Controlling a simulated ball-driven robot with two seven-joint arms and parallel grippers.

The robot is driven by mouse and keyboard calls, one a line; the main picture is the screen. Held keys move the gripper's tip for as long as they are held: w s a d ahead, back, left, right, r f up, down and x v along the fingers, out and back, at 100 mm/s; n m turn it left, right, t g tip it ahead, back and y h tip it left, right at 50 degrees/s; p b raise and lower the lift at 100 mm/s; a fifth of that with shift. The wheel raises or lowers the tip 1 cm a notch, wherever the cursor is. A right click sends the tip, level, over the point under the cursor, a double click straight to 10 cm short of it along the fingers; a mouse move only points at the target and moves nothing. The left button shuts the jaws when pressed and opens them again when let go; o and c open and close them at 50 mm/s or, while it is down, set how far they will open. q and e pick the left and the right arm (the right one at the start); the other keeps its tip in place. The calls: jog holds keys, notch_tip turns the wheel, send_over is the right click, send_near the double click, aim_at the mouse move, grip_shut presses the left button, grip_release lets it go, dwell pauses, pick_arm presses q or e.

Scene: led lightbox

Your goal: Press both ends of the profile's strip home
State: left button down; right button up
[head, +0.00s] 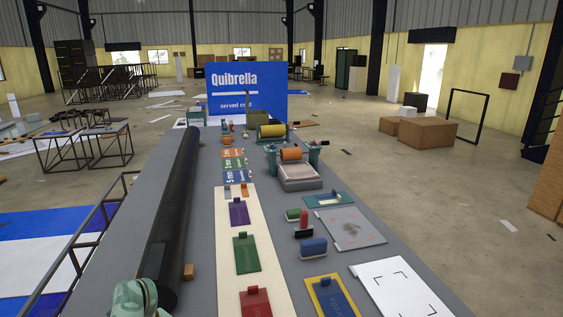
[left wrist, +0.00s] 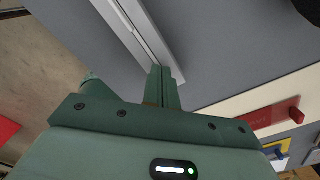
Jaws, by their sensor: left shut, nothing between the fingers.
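The pale grey profile (left wrist: 116,28) shows in the left wrist view, running from the top edge down to the fingertips. A lighter strip (left wrist: 134,22) and a dark seam run along its length. I cannot tell how deep the strip sits. The fingers of my left gripper (left wrist: 163,70) are shut and empty, with their tips at or just over the profile's near end. Contact cannot be told. I cannot make out the profile in the head view; its far end is outside the wrist view. A green part of my left arm shows at the head view's bottom left. My right gripper is out of view.
A long black roll (head: 172,210) lies along the table's left side, with a small wooden block (head: 189,272) beside it. A cream runner (head: 265,276) carries coloured cards. Stamps, a roller device (head: 300,172) and a white sheet (head: 400,290) stand to the right. Bare grey table lies between.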

pick_arm(q)
jog(key=shift+r+p, duration=0.65)
jog(key=shift+r, duration=0.45)
notch_tip(320, 180, up, 4)
jog(key=p, duration=0.3)
jog(key=shift+p, duration=0.4)
